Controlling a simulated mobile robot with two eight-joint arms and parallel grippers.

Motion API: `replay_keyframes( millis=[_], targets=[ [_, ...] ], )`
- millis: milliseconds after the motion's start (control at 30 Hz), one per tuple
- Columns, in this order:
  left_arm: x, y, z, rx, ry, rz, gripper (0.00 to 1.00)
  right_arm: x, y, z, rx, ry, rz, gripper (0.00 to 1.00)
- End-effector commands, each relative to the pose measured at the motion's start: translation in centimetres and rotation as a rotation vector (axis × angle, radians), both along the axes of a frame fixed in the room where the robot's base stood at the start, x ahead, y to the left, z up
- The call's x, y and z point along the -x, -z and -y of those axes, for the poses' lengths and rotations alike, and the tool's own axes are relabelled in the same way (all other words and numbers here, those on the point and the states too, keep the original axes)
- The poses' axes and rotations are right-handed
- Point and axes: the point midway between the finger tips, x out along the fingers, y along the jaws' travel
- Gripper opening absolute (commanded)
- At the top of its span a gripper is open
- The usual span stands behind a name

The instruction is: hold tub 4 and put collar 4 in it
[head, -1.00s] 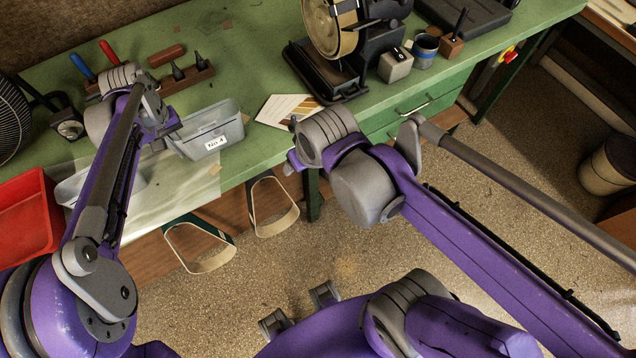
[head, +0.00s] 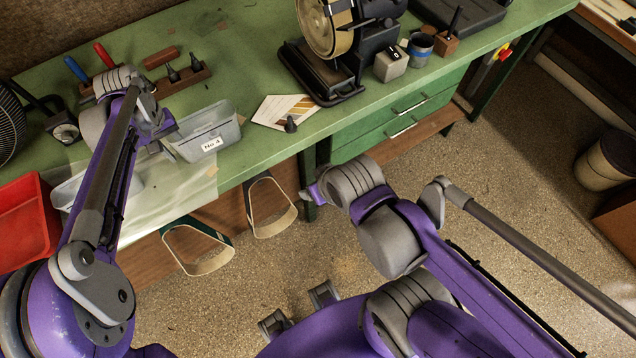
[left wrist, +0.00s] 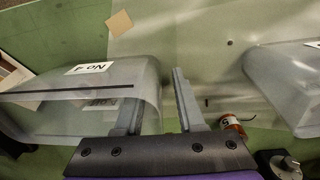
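The tub 4 (head: 222,137) is a clear grey bin with a "No 4" label, standing upright on the green bench. It also shows in the left wrist view (left wrist: 60,118). My left gripper (head: 160,142) is at the tub's left end. In the left wrist view its fingers (left wrist: 158,92) stand apart on either side of the tub's end wall, one seen through the clear plastic. My right wrist (head: 350,182) is in front of the bench edge; its fingers are not clear. I cannot make out collar 4; a small dark cone-shaped piece (head: 291,124) stands by a card.
Another clear tub (left wrist: 285,80) and a red bin (head: 25,215) lie left of tub 4. The card (head: 272,108), a belt machine (head: 325,60) and a grey block (head: 391,64) are to the right. A wooden peg rack (head: 182,80) stands behind.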

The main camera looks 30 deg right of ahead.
Motion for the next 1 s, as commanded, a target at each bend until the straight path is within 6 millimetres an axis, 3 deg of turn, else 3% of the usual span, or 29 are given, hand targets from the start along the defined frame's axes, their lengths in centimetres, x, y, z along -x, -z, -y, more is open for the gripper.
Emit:
replay_keyframes(
  millis=[233,700,1000],
  targets=[
    [0.0,-1.0,-0.1,0.0,0.0,0.0,0.38,0.0,0.0,0.0,0.0,0.0,0.0,0.72],
    [0.0,-10.1,-0.6,0.0,0.0,0.0,0.38,0.0,0.0,0.0,0.0,0.0,0.0,0.72],
    [0.0,-12.0,-0.7,0.0,0.0,0.0,0.38,0.0,0.0,0.0,0.0,0.0,0.0,0.72]
  ],
)
